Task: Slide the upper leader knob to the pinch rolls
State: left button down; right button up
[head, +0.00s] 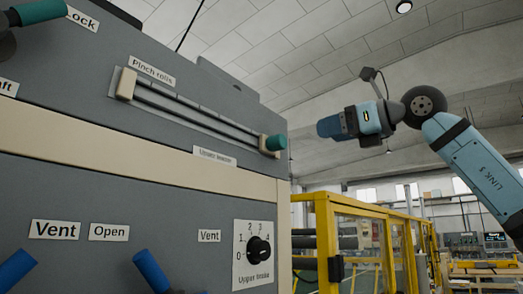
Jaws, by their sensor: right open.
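The upper leader knob (276,142) is a teal knob at the right end of a slanted slide rail (195,112) on the grey machine panel. The label "Pinch rolls" (151,71) is above the rail's left end, far from the knob. A second, small label (215,157), hard to read, is below the rail near the knob. My right gripper (325,127) is to the right of the knob, apart from it, pointing left toward the panel. It is open and holds nothing that I can see. My left gripper is not in view.
The panel has a dial marked "Upper intake" (259,247), blue levers (150,271) near "Vent" and "Open" labels, and another teal handle (38,11) at the upper left. A yellow guard frame (327,235) stands to the lower right. The space between knob and right gripper looks clear.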

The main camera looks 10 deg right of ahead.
aim_at(284, 141)
jog(key=p+x, duration=0.1)
jog(key=x, duration=0.3)
jog(key=p+x, duration=0.1)
jog(key=x, duration=0.3)
jog(key=p+x, duration=0.1)
jog(key=x, duration=0.3)
jog(key=shift+w+a+r, duration=0.1)
jog(key=shift+r, duration=0.15)
jog(key=shift+w+a+f, duration=0.1)
jog(key=shift+w+a, duration=0.2)
jog(key=shift+w, duration=0.1)
